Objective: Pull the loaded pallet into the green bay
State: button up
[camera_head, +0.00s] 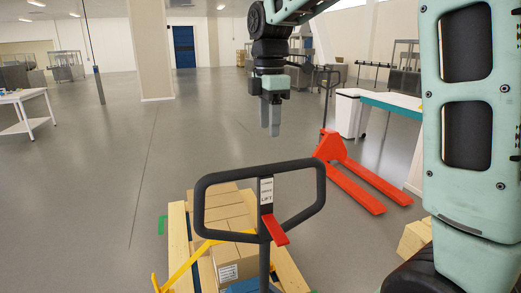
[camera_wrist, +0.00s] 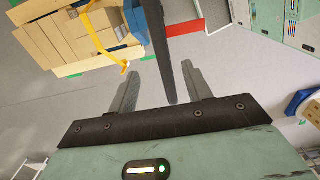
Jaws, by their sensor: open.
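The loaded pallet (camera_head: 177,240) is wooden and stacked with cardboard boxes (camera_head: 235,258) at the lower left of the head view. The boxes also show at the upper left of the wrist view (camera_wrist: 72,35). A black loop handle (camera_head: 318,190) with a red lever (camera_head: 274,230) and a LIFT label rises in front of the pallet. My gripper (camera_head: 271,132) points down, open and empty, above the handle's top bar and apart from it in the head view. In the wrist view a dark handle bar (camera_wrist: 160,50) lines up between the fingers. A green floor mark (camera_head: 162,225) shows left of the pallet.
An orange-red pallet jack (camera_head: 355,185) stands at the right, forks toward me. Beyond it are a white bench (camera_head: 395,103) and a white bin. A white table (camera_head: 22,100) is at the far left, a pillar (camera_head: 150,50) behind. The grey floor between is clear.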

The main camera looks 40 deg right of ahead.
aim_at(268, 182)
notch_tip(268, 182, down, 16)
jog(key=p, duration=0.3)
jog(key=shift+f, duration=0.2)
grip_shut()
dwell(1.3)
jog(key=c, duration=0.9)
grip_release()
grip_shut()
